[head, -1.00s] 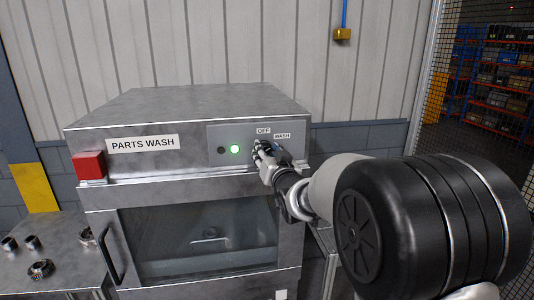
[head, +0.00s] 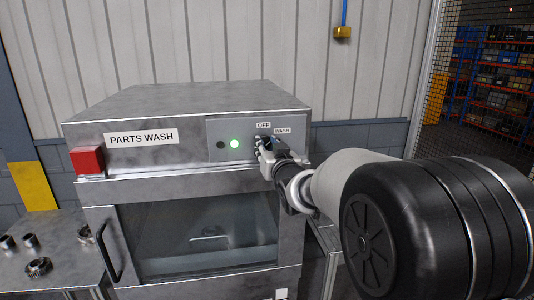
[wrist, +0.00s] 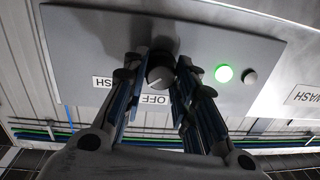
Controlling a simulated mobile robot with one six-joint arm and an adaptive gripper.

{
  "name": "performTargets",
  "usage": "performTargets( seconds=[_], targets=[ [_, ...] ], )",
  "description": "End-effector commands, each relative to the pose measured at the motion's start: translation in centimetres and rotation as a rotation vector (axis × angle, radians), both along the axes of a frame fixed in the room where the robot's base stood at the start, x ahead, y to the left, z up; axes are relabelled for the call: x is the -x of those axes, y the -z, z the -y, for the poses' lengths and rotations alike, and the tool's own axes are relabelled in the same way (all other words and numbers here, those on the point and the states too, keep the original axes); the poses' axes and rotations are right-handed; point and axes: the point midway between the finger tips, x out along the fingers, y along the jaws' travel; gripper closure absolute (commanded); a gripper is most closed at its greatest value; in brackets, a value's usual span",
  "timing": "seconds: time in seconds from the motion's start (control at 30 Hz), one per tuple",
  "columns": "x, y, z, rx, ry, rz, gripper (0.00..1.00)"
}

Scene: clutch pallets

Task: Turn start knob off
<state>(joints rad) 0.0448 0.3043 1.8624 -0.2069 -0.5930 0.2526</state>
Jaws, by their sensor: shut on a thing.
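The start knob (wrist: 160,74) is a dark round knob with a pale pointer line on the washer's grey control panel. In the wrist view it sits between the two fingers of my gripper (wrist: 158,66), which are shut on it from both sides. The "OFF" label (wrist: 155,99) and part of the "WASH" label (wrist: 103,82) show beside it. The pointer's exact setting is hard to tell. A green light (head: 234,144) is lit on the panel. In the head view my gripper (head: 262,145) is at the panel and hides the knob.
The parts washer (head: 190,105) has a closed glass door with a black handle (head: 108,252). A red box (head: 87,161) is on its left front. A side table (head: 50,280) holds several metal parts. A mesh fence (head: 420,100) stands at right.

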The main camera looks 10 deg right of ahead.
Motion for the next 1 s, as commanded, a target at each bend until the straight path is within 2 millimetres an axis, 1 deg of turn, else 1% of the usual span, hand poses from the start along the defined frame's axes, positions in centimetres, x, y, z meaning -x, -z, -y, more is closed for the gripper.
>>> performTargets(
  seconds=[0.1,0.6,0.8,1.0],
  targets=[
    [0.02,0.34,-0.02,0.1,-0.001,0.004,0.98],
    [0.01,0.28,-0.05,0.563,0.001,0.003,0.98],
    [0.01,0.12,-0.1,0.711,0.0,0.003,0.98],
    [0.01,0.01,-0.12,0.813,0.0,0.002,0.98]
  ],
)
